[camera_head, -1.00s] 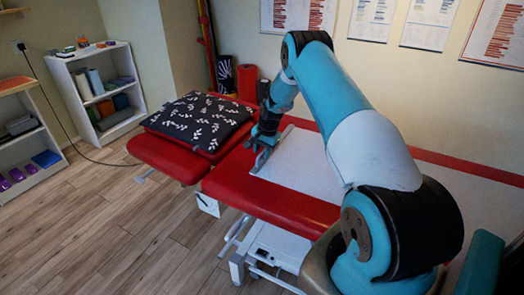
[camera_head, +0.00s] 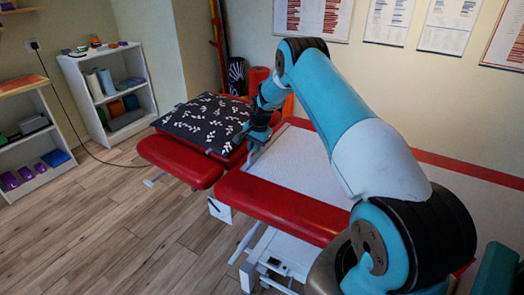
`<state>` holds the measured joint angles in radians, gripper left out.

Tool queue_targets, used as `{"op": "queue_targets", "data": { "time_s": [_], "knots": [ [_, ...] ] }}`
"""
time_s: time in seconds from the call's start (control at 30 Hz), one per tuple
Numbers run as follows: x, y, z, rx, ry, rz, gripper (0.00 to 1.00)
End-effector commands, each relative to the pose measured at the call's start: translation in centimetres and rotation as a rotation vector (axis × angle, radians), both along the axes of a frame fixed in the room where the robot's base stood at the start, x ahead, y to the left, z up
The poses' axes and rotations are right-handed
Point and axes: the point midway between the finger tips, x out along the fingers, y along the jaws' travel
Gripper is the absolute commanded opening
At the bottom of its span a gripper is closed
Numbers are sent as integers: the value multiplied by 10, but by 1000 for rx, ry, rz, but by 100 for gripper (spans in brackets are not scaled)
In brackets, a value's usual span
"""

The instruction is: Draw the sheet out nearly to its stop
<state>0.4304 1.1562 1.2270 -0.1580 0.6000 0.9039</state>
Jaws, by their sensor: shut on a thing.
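A white sheet (camera_head: 306,162) lies flat along the red treatment couch (camera_head: 285,212). Its far left end reaches close to the head section of the couch. My gripper (camera_head: 254,144) is at that end of the sheet, shut on its edge; the arm partly hides the contact. The sheet's course toward the right is partly hidden behind my arm.
A dark pillow with white leaves (camera_head: 203,122) lies on the red head section (camera_head: 180,160), just left of my gripper. Rolled mats stand behind, one of them red (camera_head: 258,78). White shelves (camera_head: 108,90) stand at the left. The wooden floor (camera_head: 100,225) in front is clear.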

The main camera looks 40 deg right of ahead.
Motion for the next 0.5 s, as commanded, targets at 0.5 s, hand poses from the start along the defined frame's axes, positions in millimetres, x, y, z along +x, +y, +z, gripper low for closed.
{"op": "queue_targets", "data": {
  "time_s": [0.5],
  "knots": [
    [-6,-7,-1,11,8,-4,38]
  ]
}}
